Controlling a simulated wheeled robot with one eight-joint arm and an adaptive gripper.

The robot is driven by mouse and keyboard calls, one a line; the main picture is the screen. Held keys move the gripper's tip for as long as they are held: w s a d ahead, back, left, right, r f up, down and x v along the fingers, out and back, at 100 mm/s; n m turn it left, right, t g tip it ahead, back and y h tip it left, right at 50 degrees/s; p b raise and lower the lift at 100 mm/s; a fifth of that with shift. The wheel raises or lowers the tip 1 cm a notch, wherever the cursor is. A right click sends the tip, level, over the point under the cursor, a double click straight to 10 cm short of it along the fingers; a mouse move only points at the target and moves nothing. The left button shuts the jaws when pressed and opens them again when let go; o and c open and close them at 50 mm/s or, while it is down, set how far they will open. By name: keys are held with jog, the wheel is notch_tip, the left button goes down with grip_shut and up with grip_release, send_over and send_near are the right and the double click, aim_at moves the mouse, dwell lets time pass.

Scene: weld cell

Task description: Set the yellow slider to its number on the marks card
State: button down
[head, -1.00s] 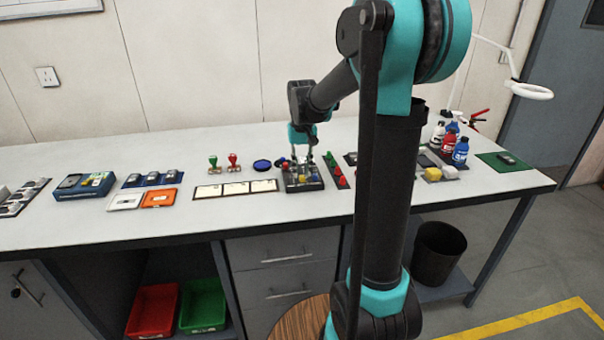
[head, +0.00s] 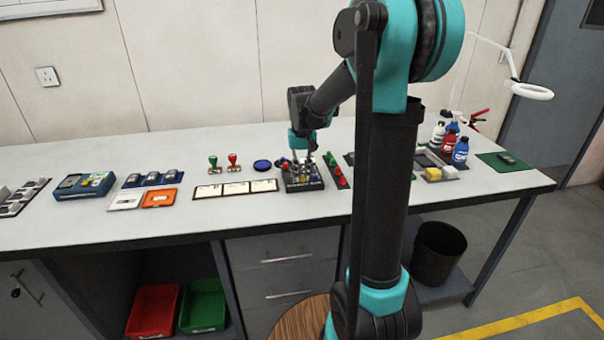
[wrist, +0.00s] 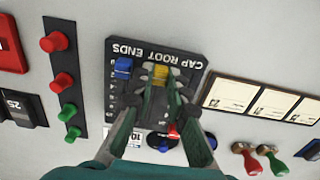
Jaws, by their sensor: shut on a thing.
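The black slider panel (head: 303,184) lies on the bench; its lettering reads CAP ROOT ENDS, upside down in the wrist view (wrist: 197,62). The yellow slider (wrist: 161,72) is near the lettered end of its slot, beside the blue slider (wrist: 123,65). A red slider knob (wrist: 173,131) is near the panel's other end. My gripper (wrist: 157,88) is over the panel, its fingertips closed in around the yellow slider; the fingers hide part of the slots and scale. A small white card with a number, partly hidden, shows by the panel (wrist: 137,132).
A strip with red and green buttons (wrist: 62,82) lies beside the panel. On the other side are framed cream cards (wrist: 273,104). Red and green stamps (head: 232,160) and a blue round pad (head: 262,165) stand behind the cards. Bottles (head: 448,140) stand farther right.

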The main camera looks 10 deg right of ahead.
jog(key=shift+w, duration=0.1)
jog(key=w, duration=0.6)
jog(key=shift+w, duration=0.1)
jog(key=c, duration=1.8)
grip_release()
jog(key=shift+o, duration=0.2)
notch_tip(320, 180, up, 12)
